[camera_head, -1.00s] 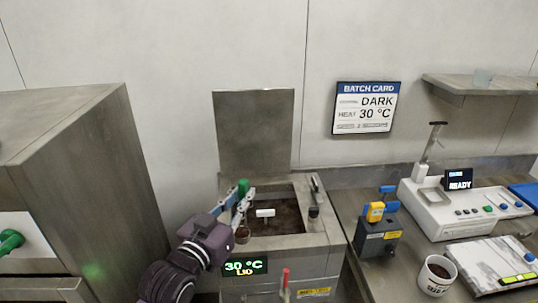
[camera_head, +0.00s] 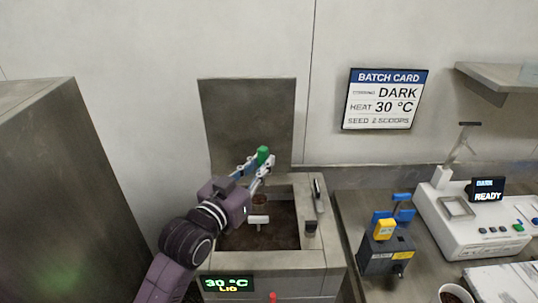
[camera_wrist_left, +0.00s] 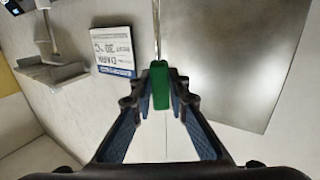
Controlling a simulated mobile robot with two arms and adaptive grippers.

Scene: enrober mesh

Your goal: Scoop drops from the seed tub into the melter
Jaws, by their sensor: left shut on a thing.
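My left gripper (camera_head: 262,166) is shut on the green handle of the scoop (camera_head: 263,154). It holds the handle above the back part of the melter's open tank. In the left wrist view the green handle (camera_wrist_left: 160,88) sits between the fingertips, with a thin metal rod beyond it. A small brownish round shape under the gripper looks like the scoop's bowl; its contents cannot be made out. The melter (camera_head: 318,258) has its lid (camera_head: 247,120) raised and dark brown chocolate inside. A white cup (camera_head: 445,291) with dark contents, perhaps the seed tub, is cut off at the bottom right.
A white bar-like piece (camera_head: 258,219) shows in the tank. A grey device with blue and yellow parts (camera_head: 384,255) and a white machine reading READY (camera_head: 465,225) stand on the right counter. A grey cabinet (camera_head: 60,190) stands left.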

